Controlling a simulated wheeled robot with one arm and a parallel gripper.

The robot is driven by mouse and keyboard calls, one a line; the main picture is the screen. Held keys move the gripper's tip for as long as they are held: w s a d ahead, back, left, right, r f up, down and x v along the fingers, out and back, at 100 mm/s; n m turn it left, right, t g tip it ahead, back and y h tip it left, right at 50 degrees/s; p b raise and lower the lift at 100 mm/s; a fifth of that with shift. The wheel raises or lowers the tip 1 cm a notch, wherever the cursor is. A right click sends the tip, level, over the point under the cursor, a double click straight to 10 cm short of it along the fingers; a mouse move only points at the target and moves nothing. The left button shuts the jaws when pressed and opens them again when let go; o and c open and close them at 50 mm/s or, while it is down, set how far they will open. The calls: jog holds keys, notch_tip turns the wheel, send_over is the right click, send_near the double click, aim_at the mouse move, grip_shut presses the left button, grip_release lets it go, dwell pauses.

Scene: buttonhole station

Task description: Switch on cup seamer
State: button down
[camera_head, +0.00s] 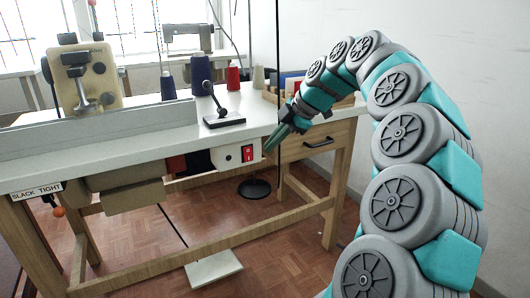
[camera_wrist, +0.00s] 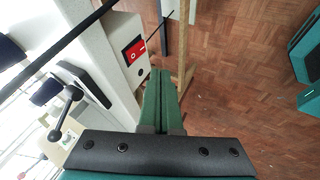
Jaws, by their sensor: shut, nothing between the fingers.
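A red rocker switch (camera_head: 248,153) sits on the front of a white box (camera_head: 225,159) under the edge of the sewing table. It also shows in the wrist view (camera_wrist: 135,50), with white marks on it; I cannot tell which side is pressed. A cream machine (camera_head: 102,82) stands on the table at the left; I cannot read a name on it. My gripper (camera_head: 270,147) is shut and empty, its green fingers pointing down-left just right of the switch. In the wrist view the fingertips (camera_wrist: 161,72) are beside the box, apart from the switch.
A small black stand with a lever (camera_head: 224,119) sits on the white tabletop (camera_head: 182,138) above the box. A wooden drawer (camera_head: 315,140) is right of my fingers. Thread cones (camera_head: 200,75) stand behind. A white pedal (camera_head: 213,268) lies on the floor below.

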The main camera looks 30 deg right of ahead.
aim_at(248, 154)
jog(key=v, duration=0.4)
jog(key=shift+d+r, duration=0.15)
jog(key=shift+r, duration=0.25)
jog(key=shift+s+f+g+b, duration=0.15)
jog(key=shift+f+g+b, duration=0.2)
jog(key=shift+f, duration=0.45)
jog(key=shift+w+a+f, duration=0.65)
jog(key=shift+w+f, duration=0.7)
jog(key=shift+f, duration=0.1)
jog(key=shift+w+a+f, duration=0.65)
jog(key=shift+w+f, duration=0.75)
jog(key=shift+w+a+f, duration=0.65)
jog(key=shift+w+f, duration=0.7)
jog(key=shift+f, duration=0.1)
